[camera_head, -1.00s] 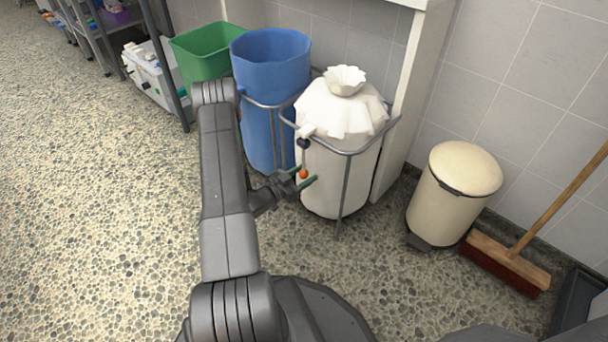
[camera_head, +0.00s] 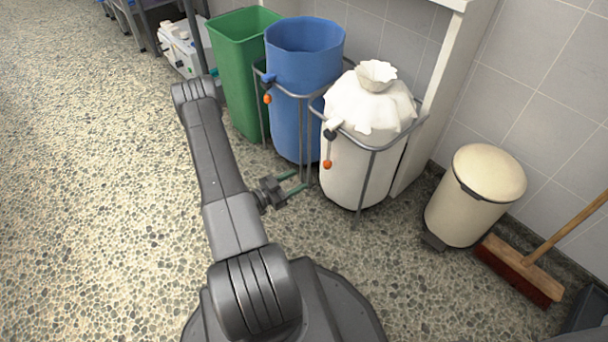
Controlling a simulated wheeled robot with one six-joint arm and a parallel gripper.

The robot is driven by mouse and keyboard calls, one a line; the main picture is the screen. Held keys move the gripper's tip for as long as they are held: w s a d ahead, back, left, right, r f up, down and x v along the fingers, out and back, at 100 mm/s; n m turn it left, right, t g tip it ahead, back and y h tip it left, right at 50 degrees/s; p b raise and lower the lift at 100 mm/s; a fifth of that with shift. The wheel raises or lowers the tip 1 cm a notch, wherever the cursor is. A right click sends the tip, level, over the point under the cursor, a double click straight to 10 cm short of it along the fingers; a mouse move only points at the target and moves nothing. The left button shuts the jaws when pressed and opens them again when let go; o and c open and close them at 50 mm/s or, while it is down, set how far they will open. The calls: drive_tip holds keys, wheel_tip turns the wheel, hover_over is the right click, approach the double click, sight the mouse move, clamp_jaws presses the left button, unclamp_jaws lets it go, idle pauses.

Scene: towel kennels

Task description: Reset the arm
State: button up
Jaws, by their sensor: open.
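My gripper (camera_head: 297,183) is open and empty, with its two green-tipped fingers pointing right. It is held over the floor, in front of the lower part of the blue bin bag. My arm (camera_head: 222,175) reaches up the picture and bends back at its far end. The white laundry bag (camera_head: 365,125) stands in its metal frame to the right of my gripper, its top gathered shut. An orange knob (camera_head: 327,164) hangs at its front left, above and right of the fingers, apart from them.
The blue bag (camera_head: 300,85) and the green bin (camera_head: 241,65) stand in a row beside the white bag, against the wall. A cream pedal bin (camera_head: 473,195) and a broom (camera_head: 520,272) are at the right. The speckled floor (camera_head: 90,200) at the left is clear.

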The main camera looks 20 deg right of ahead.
sight(324, 165)
drive_tip(key=shift+a, duration=0.25)
drive_tip(key=b+x, duration=0.1)
drive_tip(key=x, duration=0.3)
drive_tip(key=b+x, duration=0.1)
drive_tip(key=x, duration=0.4)
drive_tip(key=b+x, duration=0.1)
drive_tip(key=x, duration=0.4)
drive_tip(key=shift+r, duration=0.25)
drive_tip(key=shift+a+r+p, duration=0.1)
drive_tip(key=shift+r+p, duration=0.25)
drive_tip(key=shift+r, duration=0.05)
drive_tip(key=shift+f, duration=0.15)
